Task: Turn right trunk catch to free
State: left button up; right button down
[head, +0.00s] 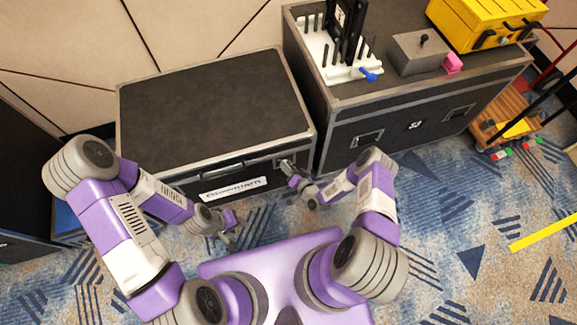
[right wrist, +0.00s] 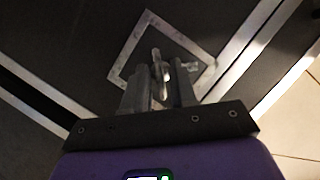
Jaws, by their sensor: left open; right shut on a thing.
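The trunk (head: 212,108) is a dark flight case with grey metal edges, its lid down, standing at centre left in the head view. Its right catch (head: 285,163) is on the front face near the right end, partly hidden by my right gripper (head: 292,176). In the right wrist view the catch's wing (right wrist: 157,66) stands in a square metal plate (right wrist: 124,60), seen as a diamond. The fingers of my right gripper (right wrist: 160,88) are shut on the wing from both sides. My left gripper (head: 230,230) is open and empty, low in front of the trunk.
A second, taller case (head: 400,125) stands close to the right. It bears a white rack (head: 318,50), a grey box (head: 415,55), a pink block (head: 453,63) and a yellow case (head: 480,22). A wooden cart (head: 500,115) is further right. Carpet (head: 450,220) at right is mostly free.

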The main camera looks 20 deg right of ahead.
jog(key=shift+a+r+n+g+h+p, duration=0.1)
jog(key=shift+a+n+g+h+p, duration=0.1)
jog(key=shift+n+h+p, duration=1.15)
jog(key=shift+a+n+g+h+p, duration=0.15)
jog(key=shift+n+h+p, duration=0.6)
jog(key=shift+n, duration=1.1)
jog(key=shift+d, duration=0.1)
jog(key=c, duration=1.3)
grip_release()
jog(key=shift+o, duration=0.2)
jog(key=shift+s, duration=0.1)
jog(key=p+v, duration=0.2)
jog(key=v, duration=0.5)
jog(key=shift+s+p, duration=0.2)
jog(key=shift+p, duration=0.1)
